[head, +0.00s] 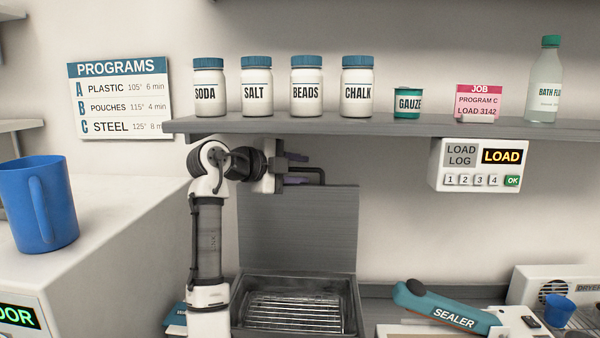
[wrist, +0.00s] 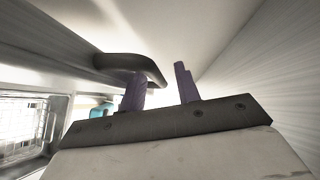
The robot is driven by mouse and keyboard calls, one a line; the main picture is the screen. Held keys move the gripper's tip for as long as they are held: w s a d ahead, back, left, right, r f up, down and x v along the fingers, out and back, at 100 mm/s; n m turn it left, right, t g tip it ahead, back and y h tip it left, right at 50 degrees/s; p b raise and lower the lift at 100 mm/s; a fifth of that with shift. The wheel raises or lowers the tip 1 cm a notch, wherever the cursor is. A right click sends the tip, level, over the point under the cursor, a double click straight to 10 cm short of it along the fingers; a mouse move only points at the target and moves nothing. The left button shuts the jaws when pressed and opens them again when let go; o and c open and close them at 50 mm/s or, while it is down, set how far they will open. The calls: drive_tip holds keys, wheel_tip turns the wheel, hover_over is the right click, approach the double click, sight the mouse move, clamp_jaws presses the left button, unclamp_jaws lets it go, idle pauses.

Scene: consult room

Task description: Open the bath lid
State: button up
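The bath (head: 345,282) is a grey metal basin below the shelf, with a wire rack inside. Its grey lid (head: 298,230) stands upright behind it, so the basin is uncovered. A dark bar handle (head: 322,174) is at the lid's top edge; the handle also shows in the wrist view (wrist: 125,64). My gripper (head: 294,169) is at the handle, under the shelf. Its purple fingers are apart in the wrist view (wrist: 160,88). The handle crosses in front of the left finger; I cannot tell whether they touch.
A shelf (head: 290,126) with jars is close above my gripper. A load panel (head: 478,166) hangs to the right. A teal sealer (head: 445,308) is right of the bath. A blue mug (head: 50,215) stands on the white cabinet (head: 110,235) at left.

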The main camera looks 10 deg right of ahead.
drive_tip(key=f+b+v, duration=0.1)
drive_tip(key=b+v, duration=0.1)
drive_tip(key=v, duration=0.5)
drive_tip(key=f+b+v, duration=0.2)
drive_tip(key=b+v, duration=0.1)
drive_tip(key=v, duration=0.3)
drive_tip(key=shift+v, duration=0.8)
drive_tip(key=shift+w, duration=0.1)
